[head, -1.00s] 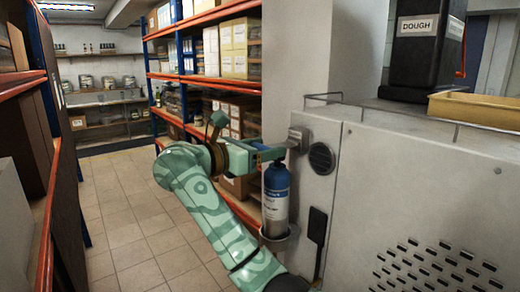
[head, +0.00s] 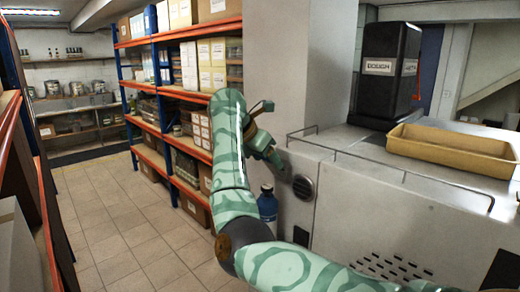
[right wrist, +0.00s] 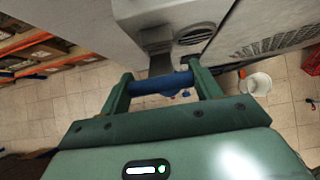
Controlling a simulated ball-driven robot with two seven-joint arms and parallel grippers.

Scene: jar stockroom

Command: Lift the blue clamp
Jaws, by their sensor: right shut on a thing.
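The blue clamp (right wrist: 160,84) shows in the right wrist view as a blue bar lying across between the fingers of my right gripper (right wrist: 160,77). A grey metal bracket (right wrist: 157,45) stands just beyond it, against the pale cabinet. My right gripper is shut on the blue bar, with one finger at each end. In the head view my right gripper (head: 268,153) is at the cabinet's left side, beside the round vent. There the clamp is hidden or too small to make out. My left gripper is not in view.
A blue bottle (head: 267,204) stands below my gripper, partly hidden by my arm. The pale cabinet (head: 350,205) carries a low rail, a yellow tray (head: 455,148) and a black container (head: 386,68) labelled DOUGH. Shelving (head: 180,88) lines the aisle; the tiled floor (head: 125,225) is clear.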

